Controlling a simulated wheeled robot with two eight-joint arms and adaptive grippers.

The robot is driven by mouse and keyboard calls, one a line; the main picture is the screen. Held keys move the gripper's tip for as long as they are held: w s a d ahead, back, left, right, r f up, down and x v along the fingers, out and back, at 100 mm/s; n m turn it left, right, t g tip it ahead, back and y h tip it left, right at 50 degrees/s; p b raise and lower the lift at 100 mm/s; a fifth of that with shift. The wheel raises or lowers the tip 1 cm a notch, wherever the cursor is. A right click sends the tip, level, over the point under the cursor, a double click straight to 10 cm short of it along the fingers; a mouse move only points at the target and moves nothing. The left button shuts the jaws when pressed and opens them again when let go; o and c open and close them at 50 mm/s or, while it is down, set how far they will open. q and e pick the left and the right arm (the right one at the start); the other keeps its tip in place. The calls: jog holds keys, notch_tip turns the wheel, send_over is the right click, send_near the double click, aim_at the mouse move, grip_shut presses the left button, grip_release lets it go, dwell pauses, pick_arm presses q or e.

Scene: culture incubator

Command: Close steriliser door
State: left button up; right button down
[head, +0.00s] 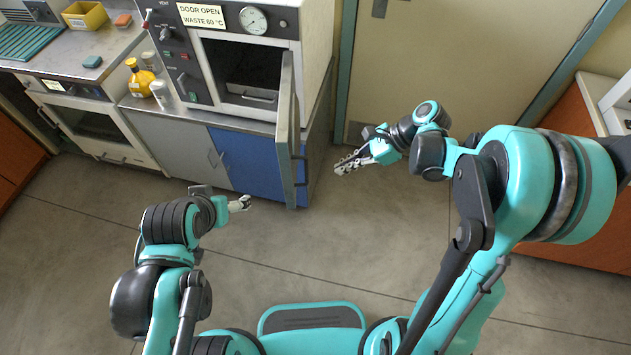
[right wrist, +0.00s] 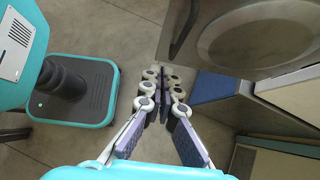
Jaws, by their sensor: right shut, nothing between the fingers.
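The steriliser (head: 314,50) stands on the counter at the top centre of the head view, with a "DOOR OPEN" label on its front. Its door (head: 287,130) is swung wide open toward me, seen nearly edge-on, with a handle on its right side. The chamber (head: 245,72) is exposed. My right gripper (head: 345,164) is shut and empty, to the right of the door and apart from it. In the right wrist view the fingers (right wrist: 163,85) are together, and the door (right wrist: 185,45) with a round relief is at upper right. My left gripper (head: 243,203) is left of the door; its fingers are too small to judge.
Below the steriliser are a grey cabinet and a blue cabinet panel (head: 245,160). Yellow bottles (head: 140,78) stand on the counter to the left. A beige room door (head: 440,60) is behind my right arm. The floor (head: 300,240) in front is clear.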

jog(key=b, duration=0.3)
send_near(306, 181)
jog(key=s+a+f, duration=0.2)
jog(key=a+f, duration=0.1)
jog(key=a, duration=0.4)
jog(key=shift+f+b, duration=0.15)
jog(key=shift+b, duration=0.2)
jog(key=shift+a, duration=0.4)
jog(key=shift+a, duration=0.1)
